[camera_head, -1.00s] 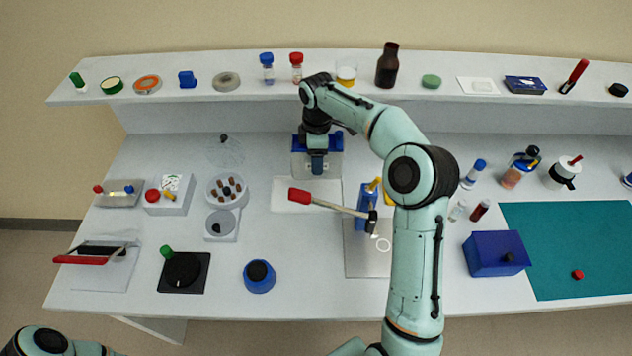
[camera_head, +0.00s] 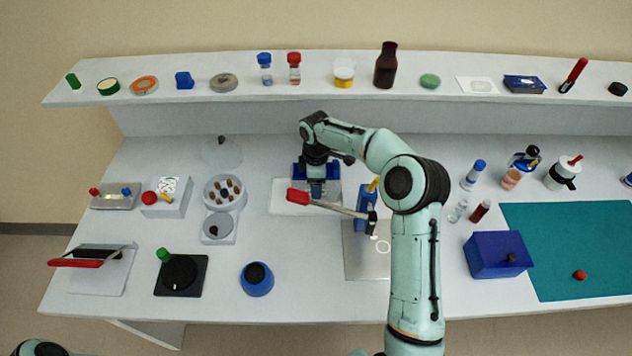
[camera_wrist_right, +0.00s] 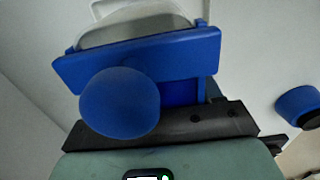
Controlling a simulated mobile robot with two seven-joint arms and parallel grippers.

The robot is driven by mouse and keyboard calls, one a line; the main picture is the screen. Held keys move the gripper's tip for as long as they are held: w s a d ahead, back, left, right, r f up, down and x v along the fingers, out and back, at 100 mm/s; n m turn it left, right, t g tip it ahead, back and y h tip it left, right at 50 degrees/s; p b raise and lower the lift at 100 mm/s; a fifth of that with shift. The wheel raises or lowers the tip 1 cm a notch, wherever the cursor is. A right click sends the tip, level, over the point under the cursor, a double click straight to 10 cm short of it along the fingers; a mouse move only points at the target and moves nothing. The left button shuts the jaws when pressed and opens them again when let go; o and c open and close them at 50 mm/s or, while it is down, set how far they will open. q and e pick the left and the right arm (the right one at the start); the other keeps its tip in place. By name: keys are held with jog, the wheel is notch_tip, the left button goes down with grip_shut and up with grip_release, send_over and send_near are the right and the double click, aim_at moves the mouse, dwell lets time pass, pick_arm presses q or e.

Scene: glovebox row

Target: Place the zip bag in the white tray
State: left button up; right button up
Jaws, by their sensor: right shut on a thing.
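The zip bag appears to be the piece with a blue strip (camera_head: 300,170) and a pale body, at the middle of the bench in the head view. My right gripper (camera_head: 316,178) is shut on it from above; its fingertips are mostly hidden. In the right wrist view the blue strip (camera_wrist_right: 180,55) with a round blue knob is close up, with a translucent body behind it. The flat white tray (camera_head: 283,204) lies below and around the bag in the picture. I cannot tell whether they touch. My left gripper is out of view.
A red-handled tool (camera_head: 330,205) reaches across the tray's front right, beside a blue stand (camera_head: 364,212) and a grey plate (camera_head: 362,262). A two-dish white unit (camera_head: 222,205) stands left. A blue pot (camera_head: 257,279) is in front. A shelf runs behind.

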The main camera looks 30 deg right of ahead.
jog(key=shift+f, duration=0.1)
jog(key=o, duration=1.1)
jog(key=shift+c, duration=0.2)
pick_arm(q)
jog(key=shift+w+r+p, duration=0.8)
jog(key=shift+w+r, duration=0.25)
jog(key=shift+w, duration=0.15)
pick_arm(e)
notch_tip(320, 180, up, 12)
